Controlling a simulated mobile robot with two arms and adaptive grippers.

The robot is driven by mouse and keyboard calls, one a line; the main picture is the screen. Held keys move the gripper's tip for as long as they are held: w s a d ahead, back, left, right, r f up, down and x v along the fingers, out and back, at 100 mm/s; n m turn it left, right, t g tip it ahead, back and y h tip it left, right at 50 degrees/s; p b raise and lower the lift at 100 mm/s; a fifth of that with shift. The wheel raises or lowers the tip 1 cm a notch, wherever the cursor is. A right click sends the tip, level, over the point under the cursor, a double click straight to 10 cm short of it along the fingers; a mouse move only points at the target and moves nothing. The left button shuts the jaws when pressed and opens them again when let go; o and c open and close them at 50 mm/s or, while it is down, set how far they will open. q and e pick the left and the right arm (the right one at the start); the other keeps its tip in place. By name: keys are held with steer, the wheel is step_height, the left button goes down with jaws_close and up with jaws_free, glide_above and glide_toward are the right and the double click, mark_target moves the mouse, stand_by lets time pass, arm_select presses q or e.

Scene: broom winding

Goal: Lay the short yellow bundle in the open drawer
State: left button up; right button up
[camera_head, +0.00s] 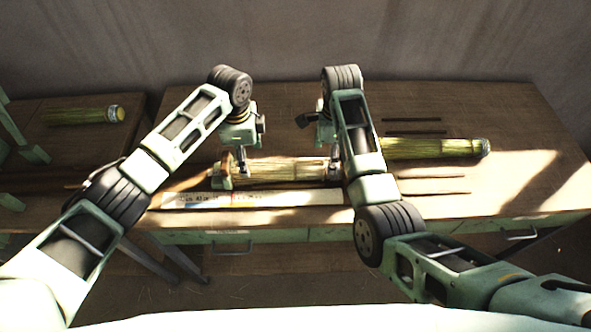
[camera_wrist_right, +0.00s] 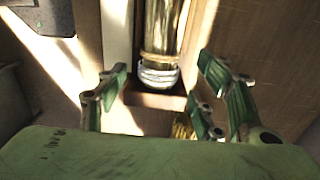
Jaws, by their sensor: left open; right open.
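A yellow straw bundle (camera_head: 285,171) lies lengthwise on the table in a wooden holder (camera_head: 222,177), between my two grippers; I cannot tell for sure whether it is the short one. My left gripper (camera_head: 242,168) is open at its left end. My right gripper (camera_head: 333,170) is open near its right end, partly behind my right arm. In the right wrist view, the bundle's pale banded end (camera_wrist_right: 158,75) lies ahead of the open fingers (camera_wrist_right: 160,100), with nothing held. The table front has a drawer handle (camera_head: 232,249) at left and another (camera_head: 520,236) at right; no drawer clearly shows open.
A greenish-yellow bundle (camera_head: 435,148) lies on the right of the table (camera_head: 520,120). Another bundle (camera_head: 85,115) lies on a side table at left. A printed ruler strip (camera_head: 270,198) runs along the front. Thin dark rods (camera_head: 412,119) lie at back right.

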mark_target(249, 167)
arm_select(q)
step_height(249, 167, down, 7)
steer(key=shift+r, duration=0.15)
arm_select(e)
step_height(249, 167, down, 7)
steer(key=shift+r, duration=0.1)
arm_select(q)
steer(key=c, duration=1.3)
arm_select(e)
steer(key=c, duration=1.3)
